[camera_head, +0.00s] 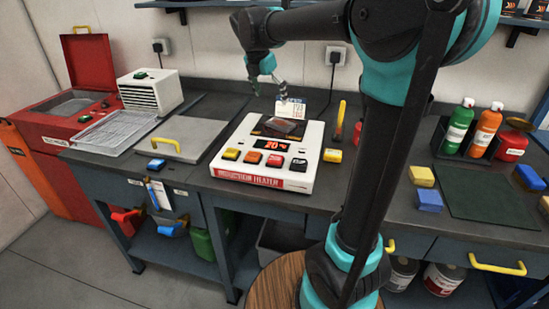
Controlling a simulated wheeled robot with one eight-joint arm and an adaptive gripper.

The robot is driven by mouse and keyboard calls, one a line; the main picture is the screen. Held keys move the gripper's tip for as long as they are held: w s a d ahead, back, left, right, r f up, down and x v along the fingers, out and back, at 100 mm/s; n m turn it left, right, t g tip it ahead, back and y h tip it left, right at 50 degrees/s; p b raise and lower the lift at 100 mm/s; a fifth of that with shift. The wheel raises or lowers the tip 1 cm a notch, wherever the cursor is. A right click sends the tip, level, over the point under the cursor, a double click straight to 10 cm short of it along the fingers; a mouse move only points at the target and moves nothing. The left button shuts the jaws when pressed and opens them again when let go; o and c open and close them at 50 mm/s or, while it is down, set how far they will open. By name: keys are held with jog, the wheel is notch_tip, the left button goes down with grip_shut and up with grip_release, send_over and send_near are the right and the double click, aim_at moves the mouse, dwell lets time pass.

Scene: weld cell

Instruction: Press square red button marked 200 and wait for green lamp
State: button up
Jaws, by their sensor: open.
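A white heater (230,172) with a red front label stands on the bench, with a small red-digit display (277,145) on its front panel. A row of square buttons runs along the panel: a yellow button (231,154), an orange-red button (253,157), a red button (275,160) and a dark button (299,165). Their markings are too small to read. I cannot make out a lit green lamp. My gripper (268,88) is open and empty, above and behind the heater, apart from the buttons. A dark plate with a reddish patch lies on the heater top.
A white card (291,108) stands behind the heater. A yellow block (333,155) and a yellow-handled tool (340,120) are at its right. Left are a wire rack (115,133) and white fan box (150,92). Green and orange bottles (487,128) stand right, beyond my arm.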

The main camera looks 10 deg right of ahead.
grip_shut()
dwell(0.3)
dwell(1.3)
